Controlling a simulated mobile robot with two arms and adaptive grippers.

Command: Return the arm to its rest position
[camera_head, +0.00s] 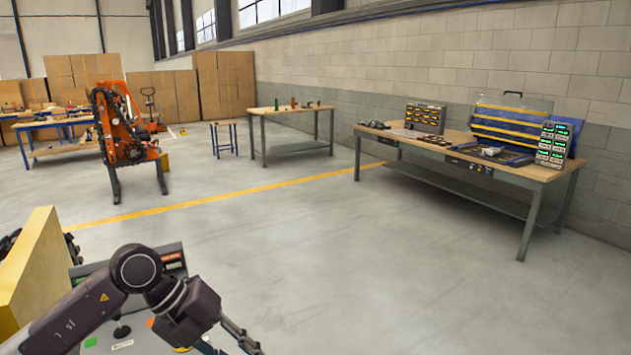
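My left arm comes in from the lower left, dark and bent at a round joint. Its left gripper (236,349) points down and to the right at the bottom edge of the picture. Two fingers show with a gap between them, so it looks open. I see nothing between the fingers, though the lower finger is partly cut off by the frame edge. My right arm and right gripper are not in view.
A yellow panel (32,268) stands close at the left. A workbench (530,171) with bins and a lit panel (553,144) stands at the right. A smaller table (290,110) and an orange machine (122,125) are farther back. The grey floor (370,265) between is clear.

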